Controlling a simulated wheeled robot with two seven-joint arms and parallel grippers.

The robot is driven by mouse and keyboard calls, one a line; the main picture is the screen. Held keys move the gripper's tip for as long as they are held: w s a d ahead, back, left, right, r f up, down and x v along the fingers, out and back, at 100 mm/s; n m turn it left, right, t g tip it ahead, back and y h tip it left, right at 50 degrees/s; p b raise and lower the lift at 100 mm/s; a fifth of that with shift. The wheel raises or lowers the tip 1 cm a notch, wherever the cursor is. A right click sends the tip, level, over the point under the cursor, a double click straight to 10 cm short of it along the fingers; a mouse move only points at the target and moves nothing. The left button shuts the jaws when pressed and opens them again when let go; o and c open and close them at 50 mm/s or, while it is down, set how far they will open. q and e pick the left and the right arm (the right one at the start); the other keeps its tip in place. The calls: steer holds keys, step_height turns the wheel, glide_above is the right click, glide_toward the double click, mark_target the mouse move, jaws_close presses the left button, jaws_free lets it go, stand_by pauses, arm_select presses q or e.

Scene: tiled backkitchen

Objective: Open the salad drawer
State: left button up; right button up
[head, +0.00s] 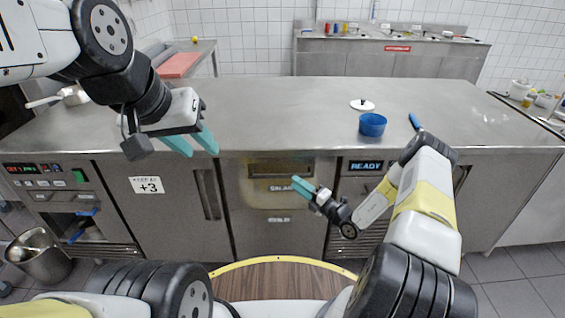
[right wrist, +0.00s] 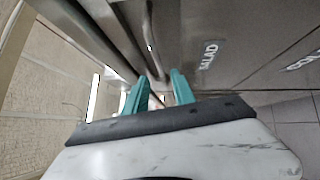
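The salad drawer (head: 262,193) is in the middle of the steel counter front in the head view. It looks shut, its front flush with the panels around it. Its label also shows in the right wrist view (right wrist: 208,55). A bar-like handle (right wrist: 150,35) runs along the drawer's top edge in the wrist view. My right gripper (head: 301,186) is in front of the drawer's right part; its teal fingers (right wrist: 160,82) are apart, with the bar's near end at their tips. I cannot tell whether they touch it. My left gripper (head: 194,143) is open and empty above the counter's front edge.
A blue bowl (head: 372,124), a white lid (head: 362,104) and a blue-handled tool (head: 415,122) lie on the counter's right. A second drawer label (head: 279,220) is below. A metal bin (head: 40,258) stands at left. A round wooden top (head: 275,280) is in front of me.

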mark_target(284, 174)
steer(key=x, duration=0.7)
steer(key=shift+w+a, duration=0.2)
steer(key=shift+w, duration=0.05)
steer(key=shift+c, duration=0.4)
jaws_close()
stand_by(0.8)
